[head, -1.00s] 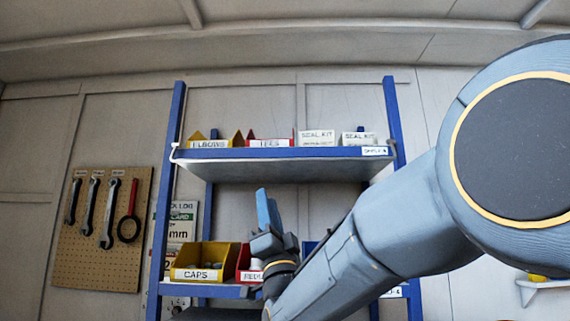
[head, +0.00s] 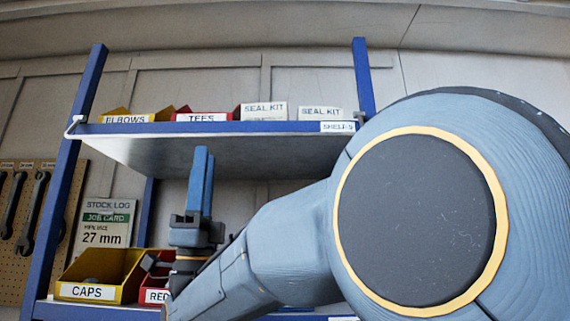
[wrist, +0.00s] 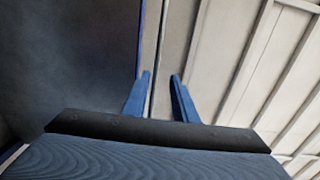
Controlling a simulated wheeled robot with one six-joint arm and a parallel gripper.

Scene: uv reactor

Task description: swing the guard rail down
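A thin white bar (head: 72,127) with a hooked end shows at the left end of the upper shelf, by the blue left post. It may be the guard rail, but I cannot tell for sure; no other rail stands out. My gripper (head: 203,152) points up in front of the upper shelf, its tips overlapping the shelf's pale underside in the head view. In the wrist view my gripper (wrist: 162,77) has its two blue fingers apart with nothing between them. Whether it touches the shelf cannot be told.
The upper shelf (head: 230,128) holds yellow and red bins and white seal kit boxes. Below stand a yellow CAPS bin (head: 100,275) and a partly hidden red bin (head: 155,296). A stock log sign (head: 104,222) and a tool pegboard (head: 22,240) are at the left.

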